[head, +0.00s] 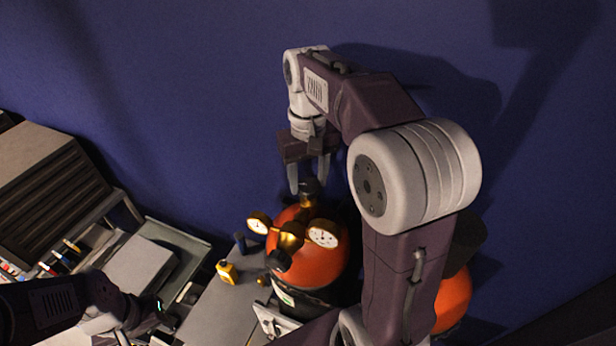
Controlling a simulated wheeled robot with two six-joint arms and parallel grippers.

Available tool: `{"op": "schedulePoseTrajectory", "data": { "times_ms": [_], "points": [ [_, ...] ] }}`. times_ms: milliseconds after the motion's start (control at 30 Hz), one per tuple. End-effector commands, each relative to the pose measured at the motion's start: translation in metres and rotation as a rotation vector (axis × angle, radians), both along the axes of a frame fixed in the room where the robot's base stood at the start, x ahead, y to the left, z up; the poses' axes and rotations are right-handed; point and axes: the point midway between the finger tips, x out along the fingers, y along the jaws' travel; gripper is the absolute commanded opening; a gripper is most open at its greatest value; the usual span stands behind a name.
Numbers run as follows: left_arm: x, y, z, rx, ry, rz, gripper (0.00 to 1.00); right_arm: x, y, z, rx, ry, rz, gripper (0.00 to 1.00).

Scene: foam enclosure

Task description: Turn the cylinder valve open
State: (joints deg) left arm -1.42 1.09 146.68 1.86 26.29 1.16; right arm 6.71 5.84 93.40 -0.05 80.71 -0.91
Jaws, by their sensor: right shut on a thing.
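An orange gas cylinder (327,266) with a dark lower body stands near the blue wall. Its dark valve knob (311,189) sits at the top, above a brass regulator (290,236). Two round gauges, a left one (259,223) and a right one (323,234), are fixed to the regulator. My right gripper (308,182) reaches down from above and is shut on the valve knob, one finger on each side. My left gripper (150,322) is low at the left over the bench area, dark and cluttered, so its jaw opening is unclear.
A second orange cylinder (453,299) stands at the right, partly behind my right arm. A yellow device (227,272) rests on a grey surface (213,312) left of the regulator. A slatted box (45,190) fills the far left. The blue wall (190,110) closes the back.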

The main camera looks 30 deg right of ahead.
Motion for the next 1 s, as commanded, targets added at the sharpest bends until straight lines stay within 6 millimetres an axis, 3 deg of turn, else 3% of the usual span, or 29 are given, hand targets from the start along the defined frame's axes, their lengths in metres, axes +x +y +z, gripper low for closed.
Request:
{"op": "schedulePoseTrajectory", "data": {
  "times_ms": [333,367,433,767,867,1000],
  "points": [
    [0.0,0.0,0.0,0.0,0.0,0.0,0.36,-0.001,0.0,-0.001,-0.001,0.004,0.001,0.08],
    [0.0,0.0,0.0,0.0,0.0,0.0,0.36,-0.001,0.0,-0.001,-0.001,0.004,0.001,0.54],
    [0.0,0.0,0.0,0.0,0.0,0.0,0.36,-0.001,0.0,0.0,-0.001,0.004,0.001,0.7],
    [0.0,0.0,-0.001,0.0,0.0,0.0,0.36,0.0,0.0,0.002,-0.001,0.001,0.0,0.7],
    [0.0,0.0,-0.004,0.0,0.0,0.0,0.36,0.001,0.0,0.013,-0.001,-0.002,0.0,0.7],
    [0.0,0.0,-0.007,0.0,0.0,0.0,0.36,0.0,0.0,0.043,-0.001,-0.005,0.0,0.7]
  ]
}}
